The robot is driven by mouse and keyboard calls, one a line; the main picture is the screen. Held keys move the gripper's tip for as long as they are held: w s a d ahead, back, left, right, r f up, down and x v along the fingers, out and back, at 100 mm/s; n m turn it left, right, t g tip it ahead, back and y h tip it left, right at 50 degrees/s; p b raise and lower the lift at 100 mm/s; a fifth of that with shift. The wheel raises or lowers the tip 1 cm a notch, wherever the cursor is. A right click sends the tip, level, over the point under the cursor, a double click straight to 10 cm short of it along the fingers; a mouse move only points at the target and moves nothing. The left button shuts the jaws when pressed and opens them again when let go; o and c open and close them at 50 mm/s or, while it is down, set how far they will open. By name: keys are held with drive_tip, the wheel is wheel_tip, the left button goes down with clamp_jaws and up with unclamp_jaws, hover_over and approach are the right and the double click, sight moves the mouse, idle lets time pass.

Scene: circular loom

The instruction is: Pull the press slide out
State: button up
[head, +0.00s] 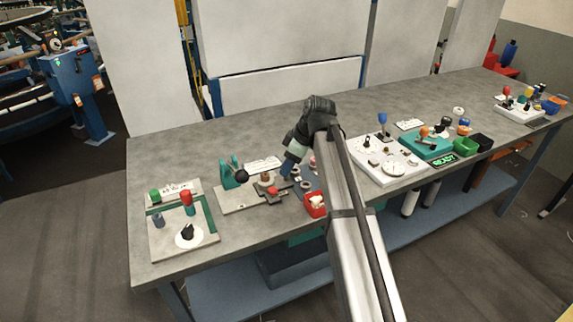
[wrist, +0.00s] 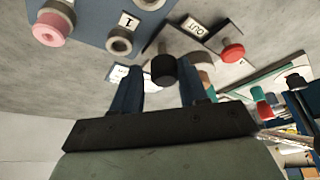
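The small press stands on the bench in the head view, a teal bracket (head: 231,173) with a black ball lever (head: 241,175) on a light base plate (head: 236,200). My gripper (head: 286,172) points down just right of it. In the wrist view my gripper (wrist: 160,88) has its two blue fingers apart. A black round knob (wrist: 163,68) shows between the fingertips, with a gap on each side. I cannot tell whether this knob belongs to the slide. A plate marked OUT (wrist: 196,27) and a red knob (wrist: 232,52) lie beyond it. The slide itself is not clearly made out.
A blue panel (wrist: 90,12) with a pink-capped post (wrist: 52,27) and a ring beside a label 1 is close to the left finger. A white board (head: 382,160) lies right, a green-edged tray (head: 207,240) left.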

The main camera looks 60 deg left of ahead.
drive_tip(key=o, duration=0.3)
drive_tip(key=shift+s, duration=0.1)
drive_tip(key=v, duration=1.4)
drive_tip(key=shift+f, duration=0.1)
